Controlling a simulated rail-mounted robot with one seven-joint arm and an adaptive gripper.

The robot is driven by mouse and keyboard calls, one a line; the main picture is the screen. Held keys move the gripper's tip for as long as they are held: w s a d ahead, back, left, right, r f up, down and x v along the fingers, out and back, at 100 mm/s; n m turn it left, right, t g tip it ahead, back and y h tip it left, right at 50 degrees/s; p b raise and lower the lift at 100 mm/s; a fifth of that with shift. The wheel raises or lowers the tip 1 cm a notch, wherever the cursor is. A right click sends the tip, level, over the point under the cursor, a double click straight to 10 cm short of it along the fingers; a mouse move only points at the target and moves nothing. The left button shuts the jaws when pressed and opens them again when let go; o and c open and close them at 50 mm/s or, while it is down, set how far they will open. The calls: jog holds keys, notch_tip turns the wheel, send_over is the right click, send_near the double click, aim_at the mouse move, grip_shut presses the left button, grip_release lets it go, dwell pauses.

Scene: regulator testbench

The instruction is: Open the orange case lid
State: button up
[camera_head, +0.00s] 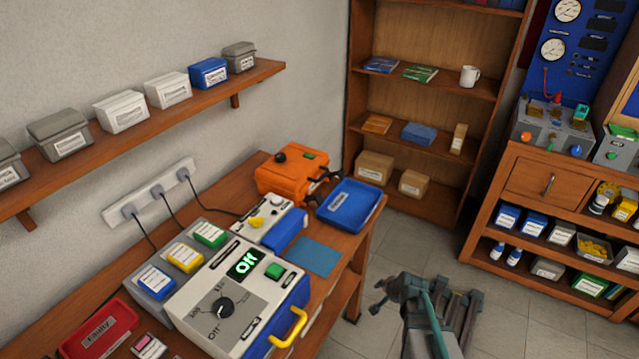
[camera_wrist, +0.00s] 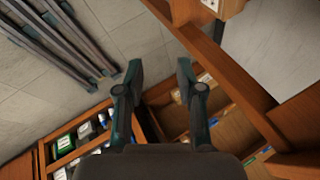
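The orange case (camera_head: 285,175) sits at the far end of the wooden workbench, near the wall. Its lid looks shut, with a dark round knob and a small green patch on top. Black latches or a handle (camera_head: 327,178) show on its right side. My gripper (camera_head: 380,296) is over the floor to the right of the bench, well apart from the case. In the wrist view its two fingers (camera_wrist: 161,74) stand apart with nothing between them. The case cannot be made out in the wrist view.
A blue tray (camera_head: 349,204) stands right beside the case. A wall shelf (camera_head: 150,135) with boxes hangs above. Open floor (camera_head: 410,250) lies between bench and bookshelf (camera_head: 425,150).

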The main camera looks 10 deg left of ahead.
jog(key=w+r+m+t+b, duration=0.2)
jog(key=w+r+m+t, duration=0.3)
jog(key=w+r, duration=1)
jog(key=w+a+r+m+t+b, duration=0.15)
jog(key=w+r+t, duration=0.25)
jog(key=r, duration=0.8)
jog(key=shift+n+t+y, duration=0.25)
jog(key=shift+t+y, duration=0.05)
jog(key=shift+y, duration=0.3)
jog(key=a, duration=0.2)
jog(key=s+a+r, duration=0.1)
jog(key=a, duration=0.1)
jog(key=s+a+r, duration=0.1)
jog(key=a, duration=0.1)
jog(key=shift+a, duration=0.2)
jog(key=n+y, duration=0.2)
send_near(321, 177)
jog(key=x, duration=1)
jog(key=shift+w+f, duration=0.15)
jog(key=shift+f, duration=0.2)
grip_shut()
